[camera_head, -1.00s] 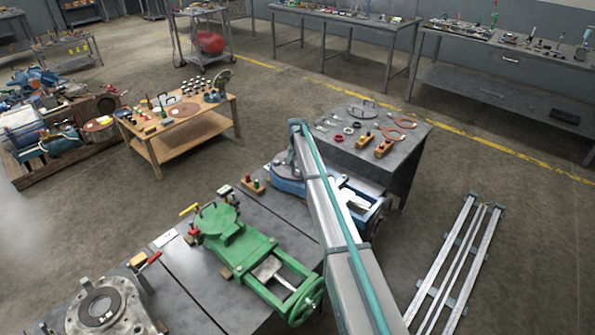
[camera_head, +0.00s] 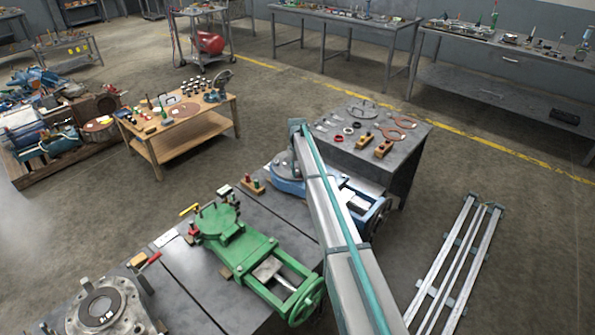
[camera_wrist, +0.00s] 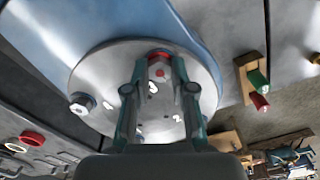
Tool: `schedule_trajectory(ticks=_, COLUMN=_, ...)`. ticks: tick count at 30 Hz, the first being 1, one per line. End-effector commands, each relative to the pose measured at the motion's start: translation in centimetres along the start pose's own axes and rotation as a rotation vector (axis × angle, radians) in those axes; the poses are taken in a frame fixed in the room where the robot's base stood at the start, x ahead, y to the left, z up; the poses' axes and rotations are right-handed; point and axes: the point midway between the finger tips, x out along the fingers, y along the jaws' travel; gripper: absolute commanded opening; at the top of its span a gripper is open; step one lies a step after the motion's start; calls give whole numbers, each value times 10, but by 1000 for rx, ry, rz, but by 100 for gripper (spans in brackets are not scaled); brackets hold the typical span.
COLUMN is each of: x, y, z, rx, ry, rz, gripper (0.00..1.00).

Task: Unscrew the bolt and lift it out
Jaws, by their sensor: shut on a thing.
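In the wrist view, my gripper (camera_wrist: 159,70) reaches over a round grey flange (camera_wrist: 95,72) on a blue body (camera_wrist: 150,18). Its two fingers are shut on a bolt (camera_wrist: 158,58) with a red ring, near the flange's edge. The fingers hide part of the bolt, and I cannot tell whether it is still seated in its hole. Another bolt (camera_wrist: 82,103) stands at the flange's left edge. White numbers are marked on the flange face. In the head view, the blue unit (camera_head: 288,186) is partly hidden behind my arm, and the gripper is not visible.
A wooden block with a green and a red peg (camera_wrist: 254,80) lies right of the flange. A red ring (camera_wrist: 32,138) lies at lower left. In the head view, a green vise-like unit (camera_head: 245,250) stands left of my arm. A grey table with gaskets (camera_head: 400,160) stands behind.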

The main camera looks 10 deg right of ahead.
Motion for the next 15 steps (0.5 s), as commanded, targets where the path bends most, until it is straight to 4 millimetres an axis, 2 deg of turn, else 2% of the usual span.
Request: schedule_trajectory(ticks=15, x=0, y=0, z=0, rx=-678, ry=0, rz=0, gripper=0)
